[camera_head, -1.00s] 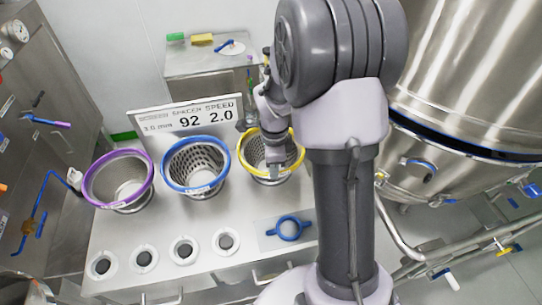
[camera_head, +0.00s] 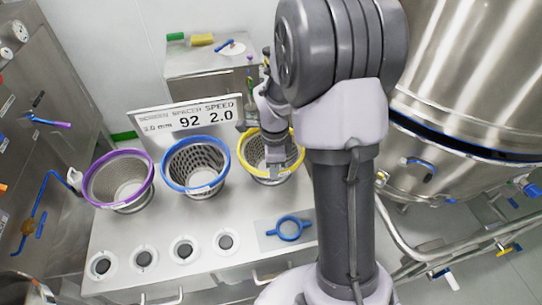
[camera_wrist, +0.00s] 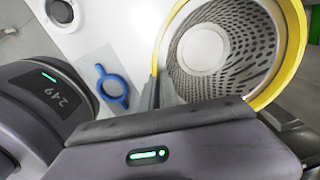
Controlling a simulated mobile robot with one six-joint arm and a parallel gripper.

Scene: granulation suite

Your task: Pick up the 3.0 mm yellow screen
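The yellow-rimmed perforated screen (camera_head: 249,170) stands upright on the steel bench, at the right end of a row of three. In the wrist view its yellow rim (camera_wrist: 292,50) and perforated inner wall (camera_wrist: 262,45) fill the upper right. My gripper (camera_head: 272,158) is over this screen in the head view, its lower part overlapping the opening. In the wrist view my gripper's fingers (camera_wrist: 161,88) are close together at the near left part of the rim. Whether they are closed on the rim or only around it is not clear.
A blue-rimmed screen (camera_head: 195,187) and a purple-rimmed screen (camera_head: 90,190) stand left of the yellow one. A sign (camera_head: 190,117) is behind them. White rings (camera_head: 183,250) and a blue ring (camera_head: 289,228) lie in front. A large steel vessel (camera_head: 470,80) is at right.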

